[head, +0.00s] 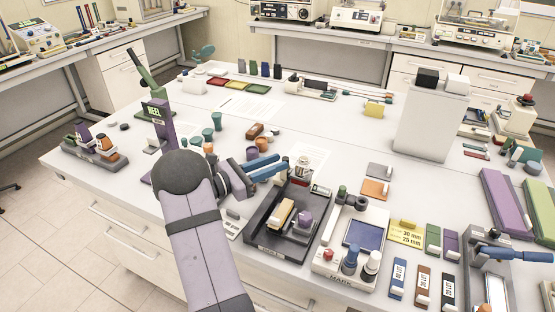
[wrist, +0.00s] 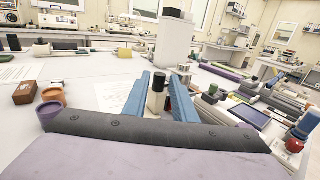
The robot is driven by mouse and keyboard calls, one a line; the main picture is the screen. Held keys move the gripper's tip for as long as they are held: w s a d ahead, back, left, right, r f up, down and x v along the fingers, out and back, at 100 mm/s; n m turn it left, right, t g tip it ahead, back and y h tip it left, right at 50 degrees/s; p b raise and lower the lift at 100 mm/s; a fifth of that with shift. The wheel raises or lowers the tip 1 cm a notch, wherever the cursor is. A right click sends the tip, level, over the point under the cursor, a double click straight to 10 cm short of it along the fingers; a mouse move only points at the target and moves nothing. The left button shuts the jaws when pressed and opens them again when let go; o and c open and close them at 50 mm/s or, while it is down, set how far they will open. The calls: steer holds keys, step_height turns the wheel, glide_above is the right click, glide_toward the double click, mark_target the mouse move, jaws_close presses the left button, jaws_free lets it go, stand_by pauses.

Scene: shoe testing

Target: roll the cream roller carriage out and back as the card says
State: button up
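A cream block (head: 283,213), which looks like the roller carriage, sits in a dark tray (head: 262,238) at front centre, beside a purple knob (head: 305,219). A yellow card (head: 405,236) reading 30 mm and 25 mm lies to the right. My gripper (head: 281,165) is above the table, behind and left of the tray, apart from the cream block. In the wrist view its blue fingers (wrist: 161,76) are spread. A cream and black upright piece (wrist: 157,92) shows between them; I cannot tell whether it is between the tips or beyond. The cream block is not clearly visible there.
A device with a blue screen (head: 364,235) and knobs stands right of the tray. A tall white box (head: 432,122) stands behind. The back middle of the table has free room.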

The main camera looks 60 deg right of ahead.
steer(key=shift+s+d, duration=0.4)
steer(key=shift+d, duration=0.2)
steer(key=shift+c, duration=0.6)
jaws_close()
steer(key=a+p, duration=0.1)
steer(key=a, duration=1.3)
steer(key=shift+a, duration=0.55)
steer(key=shift+f, duration=0.1)
